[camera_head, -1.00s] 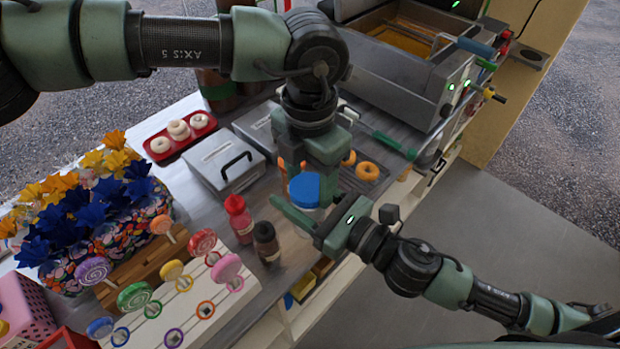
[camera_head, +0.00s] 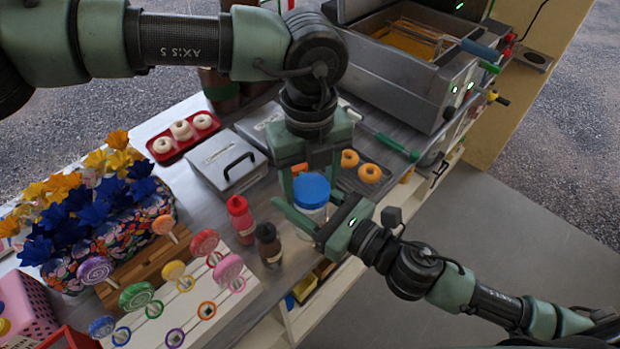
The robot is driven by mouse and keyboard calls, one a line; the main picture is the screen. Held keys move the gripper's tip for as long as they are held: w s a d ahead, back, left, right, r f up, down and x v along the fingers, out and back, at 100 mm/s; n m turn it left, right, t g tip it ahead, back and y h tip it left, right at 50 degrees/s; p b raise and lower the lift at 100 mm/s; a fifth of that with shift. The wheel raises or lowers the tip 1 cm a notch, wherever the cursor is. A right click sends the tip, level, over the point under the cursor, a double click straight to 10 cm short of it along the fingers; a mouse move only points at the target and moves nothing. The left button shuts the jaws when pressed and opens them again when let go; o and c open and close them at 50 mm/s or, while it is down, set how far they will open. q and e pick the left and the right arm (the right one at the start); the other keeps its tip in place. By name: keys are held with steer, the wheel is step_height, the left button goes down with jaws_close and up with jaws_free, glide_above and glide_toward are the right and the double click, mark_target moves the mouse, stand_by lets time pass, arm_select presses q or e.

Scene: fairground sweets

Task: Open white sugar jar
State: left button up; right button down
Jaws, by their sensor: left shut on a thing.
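The sugar jar (camera_head: 316,214) stands near the front edge of the counter, with a pale body and a blue lid (camera_head: 311,187) on top. My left gripper (camera_head: 311,180) points down from above, with its fingers at either side of the lid, shut on it. My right gripper (camera_head: 310,215) reaches in from the lower right at the height of the jar's body. One of its fingers runs along the near left side of the jar. Its other finger is hidden, so its grip is unclear.
A red bottle (camera_head: 241,218) and a dark bottle (camera_head: 268,243) stand close left of the jar. A grey lidded container (camera_head: 224,163) and orange doughnuts (camera_head: 369,173) lie behind. A fryer (camera_head: 411,75) is at the back right. A lollipop stand (camera_head: 215,318) is at front left.

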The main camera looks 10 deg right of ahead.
arm_select(q)
steer(key=shift+w+r, duration=0.15)
steer(key=shift+r, duration=0.1)
arm_select(e)
steer(key=shift+s+a, duration=0.1)
arm_select(q)
steer(key=shift+r, duration=0.85)
steer(key=shift+r, duration=0.1)
